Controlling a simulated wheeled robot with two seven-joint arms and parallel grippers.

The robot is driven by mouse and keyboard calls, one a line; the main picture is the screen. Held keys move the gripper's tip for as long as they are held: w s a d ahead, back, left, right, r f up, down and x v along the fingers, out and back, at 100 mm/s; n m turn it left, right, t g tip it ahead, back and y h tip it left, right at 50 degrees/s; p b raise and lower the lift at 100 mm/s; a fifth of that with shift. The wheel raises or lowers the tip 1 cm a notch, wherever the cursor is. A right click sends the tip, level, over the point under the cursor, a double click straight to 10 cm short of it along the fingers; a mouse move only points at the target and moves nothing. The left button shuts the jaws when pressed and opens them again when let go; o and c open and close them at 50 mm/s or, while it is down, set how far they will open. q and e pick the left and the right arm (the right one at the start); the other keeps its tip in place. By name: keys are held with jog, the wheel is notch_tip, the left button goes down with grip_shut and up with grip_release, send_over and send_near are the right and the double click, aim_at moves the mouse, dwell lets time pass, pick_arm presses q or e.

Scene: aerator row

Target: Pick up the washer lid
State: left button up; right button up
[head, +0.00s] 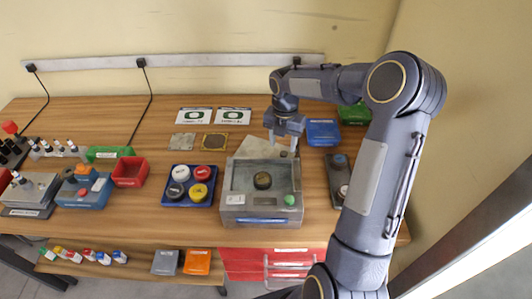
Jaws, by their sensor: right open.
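The washer (232,215) is a grey box near the middle of the table, with a green knob on its front right. A flat grey panel with a round dark knob (262,180) in its middle covers its top; this looks like the washer lid (243,178). My right gripper (284,147) points down above the back right edge of the washer, behind and to the right of the dark knob. It is open with nothing between its fingers, and apart from the knob. My left gripper is not in view.
A blue tray (190,203) with several round coloured caps stands left of the washer. A dark narrow tray (340,163) stands to its right, partly behind my arm. A pale flat sheet (252,146) lies behind the washer. Blue (323,133) and red (130,171) bins stand further out.

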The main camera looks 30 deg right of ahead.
aim_at(284, 153)
jog(key=f, duration=0.4)
jog(key=shift+s+d, duration=0.2)
grip_shut()
